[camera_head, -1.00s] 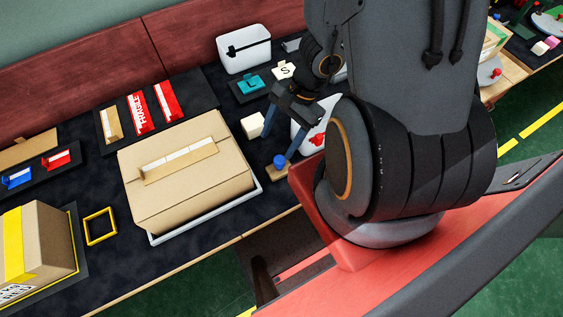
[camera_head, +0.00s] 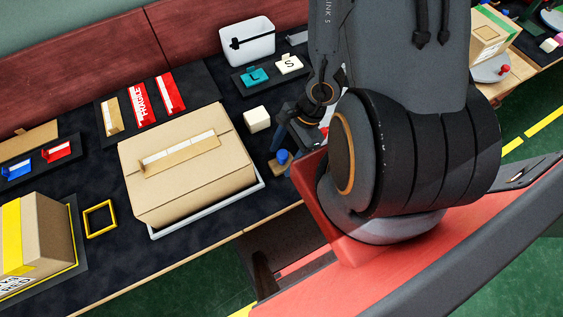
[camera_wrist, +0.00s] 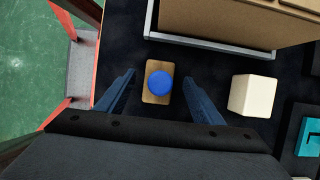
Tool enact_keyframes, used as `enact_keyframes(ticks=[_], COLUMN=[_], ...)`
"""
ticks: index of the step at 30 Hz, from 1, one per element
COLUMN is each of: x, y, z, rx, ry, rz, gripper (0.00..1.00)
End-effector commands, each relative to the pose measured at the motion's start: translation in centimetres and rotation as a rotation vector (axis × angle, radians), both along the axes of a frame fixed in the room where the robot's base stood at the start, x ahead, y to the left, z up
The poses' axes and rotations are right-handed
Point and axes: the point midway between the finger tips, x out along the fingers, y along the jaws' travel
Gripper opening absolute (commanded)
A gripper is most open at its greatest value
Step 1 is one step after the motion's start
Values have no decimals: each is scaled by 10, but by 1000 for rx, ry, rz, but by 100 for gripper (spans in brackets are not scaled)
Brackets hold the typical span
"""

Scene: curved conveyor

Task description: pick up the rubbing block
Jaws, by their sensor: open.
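The rubbing block, a small wooden base with a round blue knob, lies on the dark table near its front edge in the head view (camera_head: 281,163). In the wrist view the rubbing block (camera_wrist: 158,96) sits between the two blue fingers, with a gap on each side. My gripper (camera_wrist: 159,77) is open and empty, its fingers pointing toward the block. In the head view my gripper is partly hidden by my own arm, just above and right of the block.
A cream cube (camera_head: 257,119) stands close to the block; it also shows right of the fingers in the wrist view (camera_wrist: 252,95). A large cardboard box (camera_head: 185,180) sits in a grey tray (camera_head: 207,209) to the left. A white bin (camera_head: 246,46) stands at the back.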

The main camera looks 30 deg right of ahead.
Motion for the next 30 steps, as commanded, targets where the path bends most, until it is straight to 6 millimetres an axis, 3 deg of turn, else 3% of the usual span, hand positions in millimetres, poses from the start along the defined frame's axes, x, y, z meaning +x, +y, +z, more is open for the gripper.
enact_keyframes(ticks=[14, 23, 30], x=[-1, -1, -1], y=[6, 6, 6], z=[-12, -12, -11], rx=[-1, -1, -1], ry=[0, 0, 0], rz=[0, 0, 1], gripper=[61, 13, 13])
